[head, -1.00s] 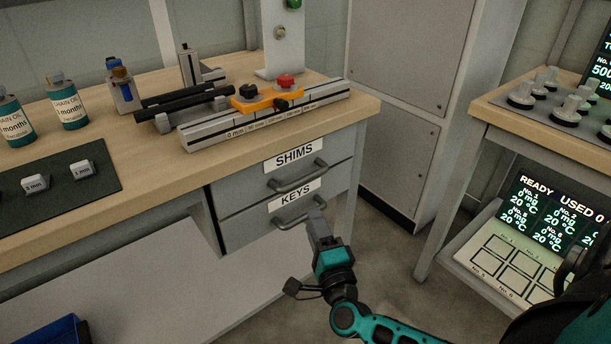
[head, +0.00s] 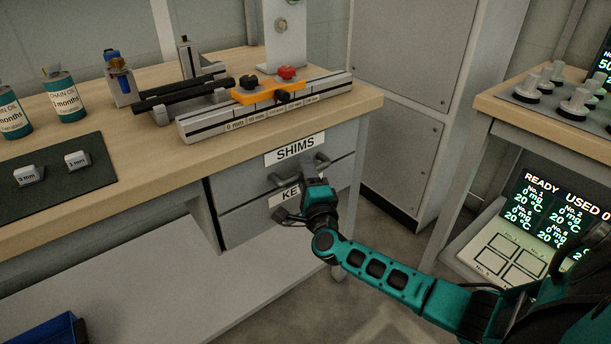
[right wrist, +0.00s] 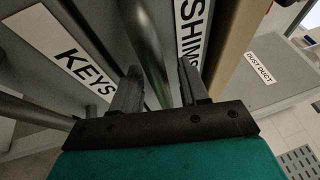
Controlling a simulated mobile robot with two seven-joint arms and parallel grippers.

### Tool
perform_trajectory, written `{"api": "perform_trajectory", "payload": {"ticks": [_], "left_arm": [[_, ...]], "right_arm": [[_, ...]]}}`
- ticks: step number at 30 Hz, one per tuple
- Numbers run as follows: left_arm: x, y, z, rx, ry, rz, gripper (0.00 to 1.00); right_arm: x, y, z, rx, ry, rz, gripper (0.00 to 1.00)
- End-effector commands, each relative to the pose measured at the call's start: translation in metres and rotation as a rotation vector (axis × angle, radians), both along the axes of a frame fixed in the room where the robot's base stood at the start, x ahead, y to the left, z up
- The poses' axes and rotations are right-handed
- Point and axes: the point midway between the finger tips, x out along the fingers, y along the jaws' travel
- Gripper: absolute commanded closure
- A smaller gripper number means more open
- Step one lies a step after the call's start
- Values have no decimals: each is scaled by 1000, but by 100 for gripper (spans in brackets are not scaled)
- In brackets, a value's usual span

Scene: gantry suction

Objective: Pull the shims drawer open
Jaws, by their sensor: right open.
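The shims drawer (head: 240,187) is the upper grey drawer under the bench. It is shut, with a white SHIMS label (head: 295,148) and a grey bar handle (head: 281,178). My right gripper (head: 311,168) is in front of it and hides the handle's right part. In the right wrist view the shims handle (right wrist: 146,45) runs between the two fingers of my right gripper (right wrist: 158,84), which are open with gaps visible. The SHIMS label (right wrist: 191,30) shows beyond the right finger. My left gripper is not in view.
The keys drawer (head: 240,222) is shut just below, its label partly covered by my right gripper. The bench top (head: 130,180) overhangs the drawers. A second bench (head: 500,108) with a display stands at right. Floor is free between them.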

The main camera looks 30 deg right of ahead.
Motion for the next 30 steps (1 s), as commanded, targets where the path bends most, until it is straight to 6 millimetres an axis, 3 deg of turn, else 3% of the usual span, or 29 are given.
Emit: {"api": "perform_trajectory", "payload": {"ticks": [9, 23, 30], "left_arm": [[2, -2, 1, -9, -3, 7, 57], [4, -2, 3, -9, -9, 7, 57], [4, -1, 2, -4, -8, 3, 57]], "right_arm": [[2, -1, 0, 0, 1, 1, 56], [2, -1, 1, 0, 0, 1, 100], [2, -1, 1, 0, 0, 1, 100]]}}
